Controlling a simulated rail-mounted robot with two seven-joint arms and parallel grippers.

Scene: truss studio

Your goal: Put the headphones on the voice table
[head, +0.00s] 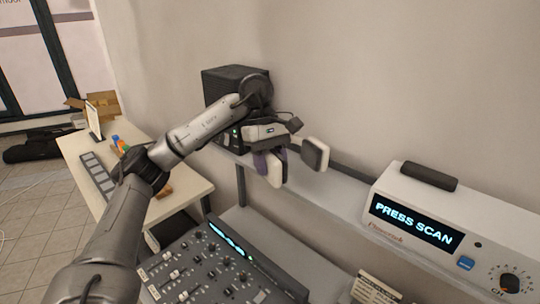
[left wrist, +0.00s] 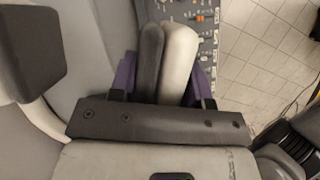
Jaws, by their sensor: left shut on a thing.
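The headphones (head: 315,153) are cream-white with dark pads, and both ear cups show in the head view. My left gripper (head: 266,150) is shut on one ear cup and holds the headphones near the shelf by the wall. In the left wrist view, that cream and dark cup (left wrist: 180,60) sits between the purple fingers of my gripper (left wrist: 163,80). The other cup (left wrist: 28,50) is at the upper left. A pale table (head: 190,186) stands at the left; I cannot tell whether it is the voice table. My right gripper is out of view.
A grey shelf (head: 335,190) runs along the wall. A black box (head: 222,82) stands at its far end, and a white scanner unit reading PRESS SCAN (head: 410,218) at its right. A mixing console (head: 215,262) is in front. A small screen and coloured items occupy the pale table.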

